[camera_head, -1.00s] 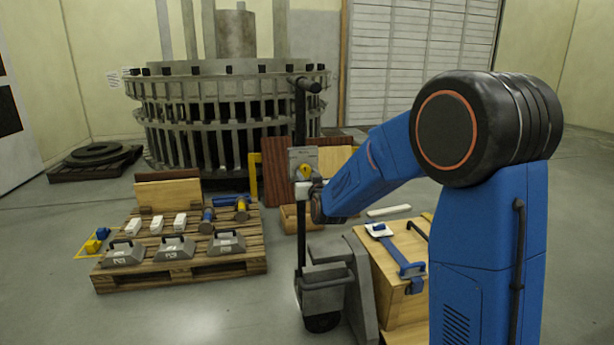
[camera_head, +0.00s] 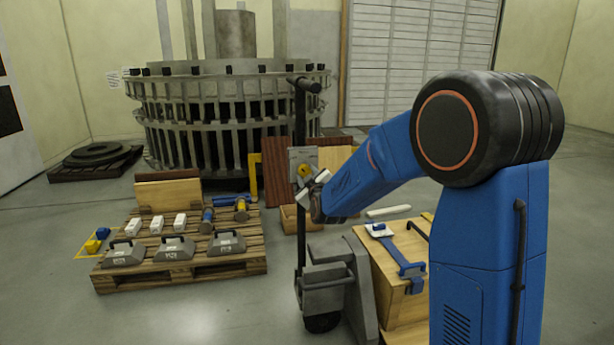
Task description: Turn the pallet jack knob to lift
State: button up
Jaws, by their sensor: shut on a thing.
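The pallet jack (camera_head: 325,283) stands upright in the middle, with a dark mast and a T-shaped handle at its top. A grey plate (camera_head: 301,155) is on the mast and bears the small yellow knob (camera_head: 303,170). My gripper (camera_head: 309,187) comes in from the right at the knob, its pale fingers tilted. It is shut on the knob, whose lower part the fingers partly hide. The plate's lower edge is also hidden.
A wooden pallet (camera_head: 180,265) with grey weights, white blocks and tools lies at the left. A wooden crate (camera_head: 375,265) with a blue clamp (camera_head: 398,262) stands right of the jack. A large round turret frame (camera_head: 230,115) fills the back. Floor at front left is clear.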

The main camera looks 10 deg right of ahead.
dwell(0.3)
jog(key=o, duration=1)
jog(key=shift+o, duration=0.2)
jog(key=shift+s, duration=0.1)
jog(key=s, duration=1.7)
jog(key=shift+s, duration=0.15)
